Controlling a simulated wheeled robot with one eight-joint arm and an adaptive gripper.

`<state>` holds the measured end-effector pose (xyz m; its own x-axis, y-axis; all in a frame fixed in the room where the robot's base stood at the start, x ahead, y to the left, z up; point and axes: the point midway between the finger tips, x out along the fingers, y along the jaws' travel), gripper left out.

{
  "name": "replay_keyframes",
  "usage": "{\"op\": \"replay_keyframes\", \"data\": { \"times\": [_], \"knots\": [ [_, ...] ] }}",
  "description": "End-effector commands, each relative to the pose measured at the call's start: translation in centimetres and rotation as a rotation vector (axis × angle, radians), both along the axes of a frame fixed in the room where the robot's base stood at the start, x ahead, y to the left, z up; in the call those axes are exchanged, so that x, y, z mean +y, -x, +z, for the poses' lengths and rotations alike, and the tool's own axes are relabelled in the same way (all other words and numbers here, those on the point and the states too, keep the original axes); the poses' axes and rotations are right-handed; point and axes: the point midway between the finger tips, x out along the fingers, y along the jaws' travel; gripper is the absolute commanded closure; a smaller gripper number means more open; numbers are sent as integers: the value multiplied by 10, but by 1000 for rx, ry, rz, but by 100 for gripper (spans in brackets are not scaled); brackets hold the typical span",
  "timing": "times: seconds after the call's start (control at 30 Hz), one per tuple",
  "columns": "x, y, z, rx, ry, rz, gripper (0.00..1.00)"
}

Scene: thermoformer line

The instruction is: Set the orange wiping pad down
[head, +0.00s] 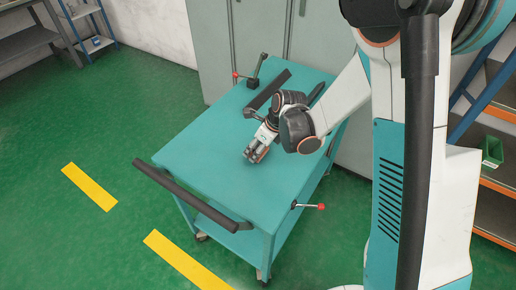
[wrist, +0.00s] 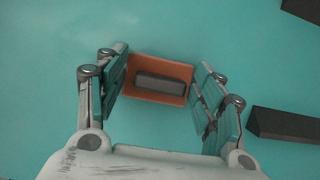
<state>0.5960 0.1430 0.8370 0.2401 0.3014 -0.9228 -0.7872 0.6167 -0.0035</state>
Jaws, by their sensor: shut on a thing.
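The orange wiping pad (wrist: 158,60) shows in the wrist view as an orange rectangle with a dark grey block on its upper face. My gripper (wrist: 160,78) has its two teal-padded fingers on the pad's left and right sides, shut on it. In the head view my gripper (head: 256,154) points down, low over the teal top of the cart (head: 215,165). The pad is mostly hidden there by the gripper. I cannot tell whether the pad touches the cart top.
A dark bar (head: 268,88) lies on the far part of the cart top. A black handle (head: 185,192) runs along the near end. The cart top's near part is clear.

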Motion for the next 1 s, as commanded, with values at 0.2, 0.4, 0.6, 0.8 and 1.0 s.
{"op": "replay_keyframes", "data": {
  "times": [0.2,0.4,0.6,0.8,1.0],
  "knots": [
    [0,0,1,0,0,0,57],
    [0,0,-1,0,0,0,18],
    [0,0,0,0,0,0,18],
    [0,0,2,0,0,0,18],
    [-9,7,29,0,0,-1,18]
  ]
}}
